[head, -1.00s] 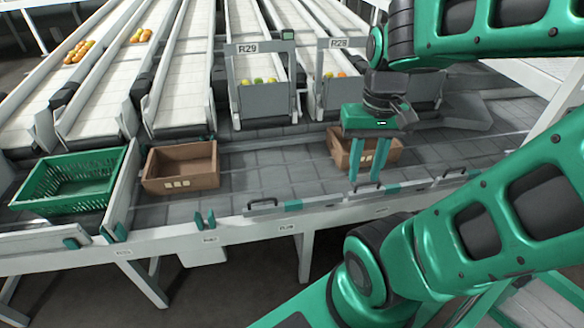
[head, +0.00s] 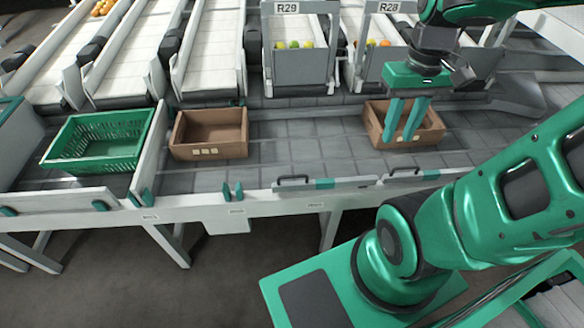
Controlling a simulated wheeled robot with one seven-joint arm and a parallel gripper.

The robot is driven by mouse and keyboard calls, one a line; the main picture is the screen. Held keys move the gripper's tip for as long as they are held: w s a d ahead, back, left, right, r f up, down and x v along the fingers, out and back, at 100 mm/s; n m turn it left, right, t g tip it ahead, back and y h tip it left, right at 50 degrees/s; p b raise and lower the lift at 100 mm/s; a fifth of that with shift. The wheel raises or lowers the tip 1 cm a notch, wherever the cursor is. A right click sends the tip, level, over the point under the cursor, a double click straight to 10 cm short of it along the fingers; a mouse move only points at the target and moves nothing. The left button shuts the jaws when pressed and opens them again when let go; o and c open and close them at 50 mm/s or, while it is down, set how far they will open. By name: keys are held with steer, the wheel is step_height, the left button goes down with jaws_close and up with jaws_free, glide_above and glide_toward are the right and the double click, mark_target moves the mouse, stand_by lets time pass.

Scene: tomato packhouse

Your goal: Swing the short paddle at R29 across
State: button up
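A short grey paddle (head: 348,183) with a dark handle and a teal patch lies along the near edge of the belt, below the chute marked R29 (head: 287,8). It lies lengthwise along the rail, not across the belt. A similar paddle (head: 452,174) lies to its right, below the R28 chute. My gripper (head: 398,137) points down, its two teal fingers apart with nothing between them. It is up and right of the R29 paddle, apart from it. The fingers overlap the right brown box in the picture; I cannot tell their height above it.
A brown box (head: 240,150) stands on the belt at left, and another brown box (head: 436,140) stands behind my fingers. A green crate (head: 95,165) stands further left past a white divider. The belt (head: 300,160) between the brown boxes is clear.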

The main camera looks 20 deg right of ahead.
steer(key=w+a+f+n+g, duration=0.1)
steer(key=w+a+f+n, duration=0.7)
steer(key=w+n, duration=0.15)
steer(key=w+a+f+n+g, duration=0.1)
steer(key=w+a+f+n, duration=0.65)
steer(key=w, duration=0.25)
steer(key=shift+n, duration=0.3)
steer(key=x, duration=1)
steer(key=shift+w+f, duration=0.25)
jaws_close()
steer(key=shift+a+y, duration=0.1)
steer(key=shift+y, duration=0.2)
